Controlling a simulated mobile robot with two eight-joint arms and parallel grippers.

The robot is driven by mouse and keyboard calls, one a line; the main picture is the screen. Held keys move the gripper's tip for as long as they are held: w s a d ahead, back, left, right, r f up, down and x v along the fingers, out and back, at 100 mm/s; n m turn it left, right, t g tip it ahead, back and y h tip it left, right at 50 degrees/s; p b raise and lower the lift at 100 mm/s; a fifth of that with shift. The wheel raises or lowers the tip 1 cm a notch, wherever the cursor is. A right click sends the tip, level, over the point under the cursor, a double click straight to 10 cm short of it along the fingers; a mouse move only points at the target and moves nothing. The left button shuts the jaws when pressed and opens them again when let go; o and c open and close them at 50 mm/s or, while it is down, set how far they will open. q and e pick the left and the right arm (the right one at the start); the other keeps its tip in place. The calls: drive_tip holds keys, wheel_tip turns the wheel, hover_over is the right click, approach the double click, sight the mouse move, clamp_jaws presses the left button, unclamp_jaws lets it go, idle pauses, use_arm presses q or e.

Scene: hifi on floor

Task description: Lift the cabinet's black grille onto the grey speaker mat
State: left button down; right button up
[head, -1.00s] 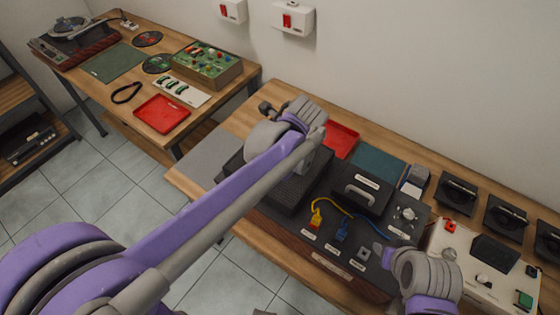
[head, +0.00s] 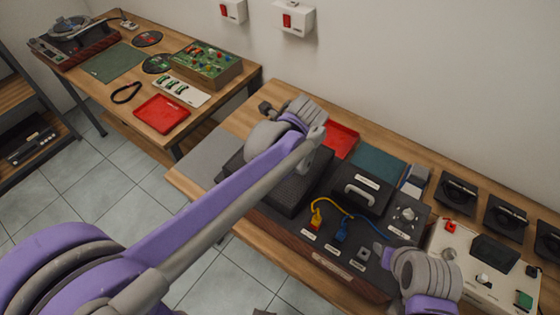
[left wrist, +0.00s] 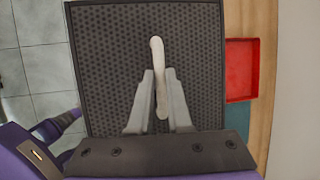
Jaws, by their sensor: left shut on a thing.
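The black perforated grille (left wrist: 105,60) fills the middle of the left wrist view, with a pale upright handle (left wrist: 157,50) at its centre. My left gripper (left wrist: 159,85) is shut on this handle. In the head view the grille (head: 285,196) is partly hidden behind my left arm, and my left gripper (head: 308,150) is above it. The grey speaker mat (head: 203,152) lies at the left end of the near table, left of the grille. I cannot tell the gap beneath the grille. My right gripper (head: 382,253) is over the cabinet's front right; its fingers are unclear.
The dark cabinet top (head: 322,220) holds yellow and blue connectors and a black handled box (head: 360,193). A red tray (head: 341,139) and a teal mat (head: 378,165) lie behind. A cream unit (head: 480,265) and black speaker drivers (head: 457,189) stand right.

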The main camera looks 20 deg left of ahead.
use_arm(q)
drive_tip(key=shift+r, duration=0.1)
idle(0.7)
wheel_tip(320, 180, up, 10)
drive_tip(key=shift+r+p, duration=0.2)
drive_tip(key=shift+p, duration=0.1)
idle(0.3)
drive_tip(key=shift+s, duration=0.1)
